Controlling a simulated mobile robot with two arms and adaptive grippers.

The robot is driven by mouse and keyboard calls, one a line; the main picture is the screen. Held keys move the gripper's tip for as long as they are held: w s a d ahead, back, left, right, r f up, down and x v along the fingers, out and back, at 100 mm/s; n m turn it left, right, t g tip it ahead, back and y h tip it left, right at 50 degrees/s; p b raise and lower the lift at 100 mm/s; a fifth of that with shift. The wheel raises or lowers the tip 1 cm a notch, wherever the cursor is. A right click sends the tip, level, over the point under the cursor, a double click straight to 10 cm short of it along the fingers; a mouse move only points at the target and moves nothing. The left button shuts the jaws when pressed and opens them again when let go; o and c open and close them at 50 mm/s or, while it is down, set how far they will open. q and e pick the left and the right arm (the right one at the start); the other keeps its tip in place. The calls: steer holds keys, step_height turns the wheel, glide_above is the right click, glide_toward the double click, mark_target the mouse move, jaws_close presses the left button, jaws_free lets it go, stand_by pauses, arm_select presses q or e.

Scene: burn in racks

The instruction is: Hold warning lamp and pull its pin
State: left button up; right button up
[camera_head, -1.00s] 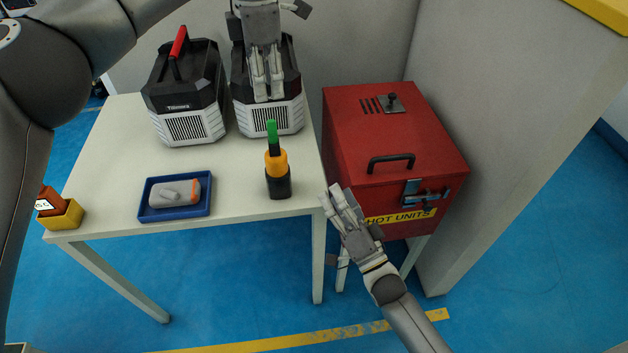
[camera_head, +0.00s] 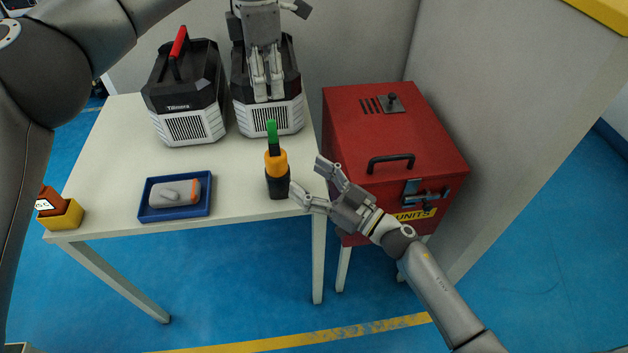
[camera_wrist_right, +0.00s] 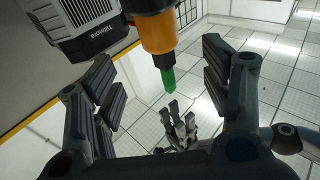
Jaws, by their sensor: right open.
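The warning lamp (camera_head: 277,174) stands upright near the front right corner of the white table, with a black base, an orange body, a black neck and a green tip. I cannot make out a separate pin. My right gripper (camera_head: 308,182) is open, just right of the lamp's base. In the right wrist view the lamp's orange body (camera_wrist_right: 157,33) and green tip show beyond the spread fingers, and nothing is held. My left gripper (camera_head: 267,88) hangs in front of the right-hand black-and-white unit, behind the lamp, with its fingers close together and empty.
The table (camera_head: 112,160) also carries two black-and-white units (camera_head: 188,100), a blue tray (camera_head: 147,214) with a grey device, and a yellow holder (camera_head: 66,217) at the left corner.

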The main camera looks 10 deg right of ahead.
mark_target(284, 162)
steer(key=x, duration=1)
steer(key=c, duration=1.2)
steer(key=shift+c, duration=0.2)
